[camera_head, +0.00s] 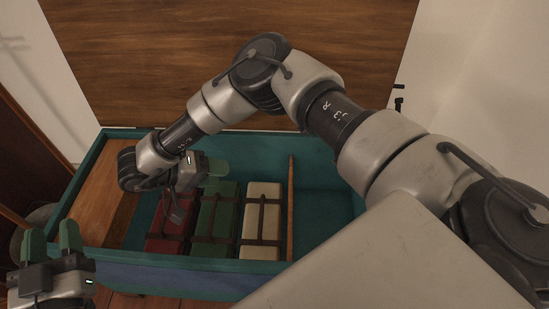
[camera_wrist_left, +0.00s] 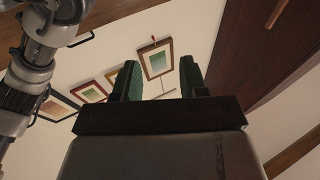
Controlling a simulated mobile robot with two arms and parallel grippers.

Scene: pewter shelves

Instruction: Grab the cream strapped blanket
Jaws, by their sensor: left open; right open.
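The cream strapped blanket (camera_head: 262,216) lies in the teal chest (camera_head: 180,268), just left of a wooden divider (camera_head: 290,208). Dark straps cross it. A green strapped blanket (camera_head: 216,215) and a red one (camera_head: 168,226) lie to its left. My right gripper (camera_head: 207,170) is open above the far ends of the red and green blankets, left of the cream one and apart from it. My left gripper (camera_head: 52,240) is open and empty outside the chest at lower left. Its two green fingers stand apart in the left wrist view (camera_wrist_left: 159,80).
A wooden panel (camera_head: 104,200) covers the chest's left end. The compartment right of the divider looks empty where visible. A large brown wooden surface (camera_head: 160,60) rises behind the chest. Framed pictures (camera_wrist_left: 156,60) hang on the wall in the left wrist view.

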